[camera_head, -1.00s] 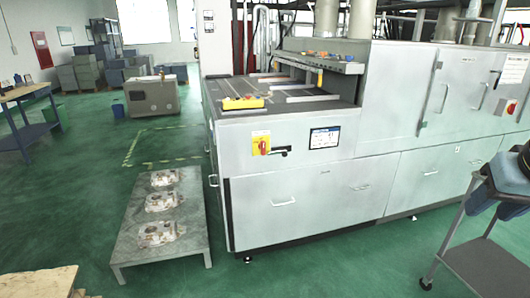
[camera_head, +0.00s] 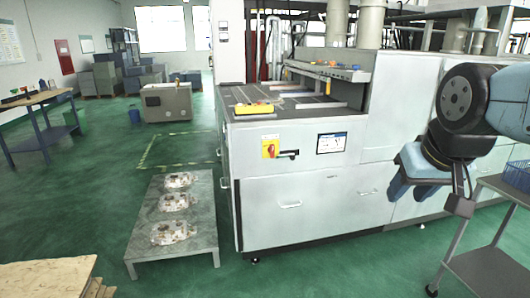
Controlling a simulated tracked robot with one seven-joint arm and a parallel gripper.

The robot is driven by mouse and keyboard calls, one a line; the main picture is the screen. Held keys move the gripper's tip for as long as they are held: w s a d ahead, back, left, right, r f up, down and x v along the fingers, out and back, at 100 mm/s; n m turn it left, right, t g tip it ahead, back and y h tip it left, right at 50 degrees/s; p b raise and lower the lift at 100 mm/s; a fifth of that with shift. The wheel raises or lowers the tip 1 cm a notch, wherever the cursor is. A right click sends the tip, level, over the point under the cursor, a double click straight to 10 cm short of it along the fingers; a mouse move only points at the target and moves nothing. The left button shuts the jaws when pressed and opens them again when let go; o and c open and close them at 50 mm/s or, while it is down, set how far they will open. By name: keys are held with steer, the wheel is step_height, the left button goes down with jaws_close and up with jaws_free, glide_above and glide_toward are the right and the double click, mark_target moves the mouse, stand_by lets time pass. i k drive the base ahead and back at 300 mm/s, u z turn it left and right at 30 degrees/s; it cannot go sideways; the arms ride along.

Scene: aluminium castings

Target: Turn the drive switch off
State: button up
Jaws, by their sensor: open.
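The drive switch (camera_head: 269,149) is a red rotary knob on a yellow plate, on the front of the large grey machine (camera_head: 330,205). It is small in the view, and I cannot tell which position the knob points to. A black handle (camera_head: 288,154) sits just right of it, and a lit display panel (camera_head: 331,143) further right. My gripper (camera_head: 400,183), blue-grey at the end of my arm, hangs at the right, well apart from the switch. It is open and seems empty; its fingertips are small and partly overlap each other.
A low grey table (camera_head: 150,240) with several castings (camera_head: 175,202) stands left of the machine. A wheeled cart (camera_head: 490,270) is at the lower right, near my arm. Boards (camera_head: 45,278) lie at the lower left. Green floor in front of the machine is clear.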

mark_target(271, 149)
steer(key=u, duration=0.1)
steer(key=i, duration=1)
steer(key=z, duration=0.1)
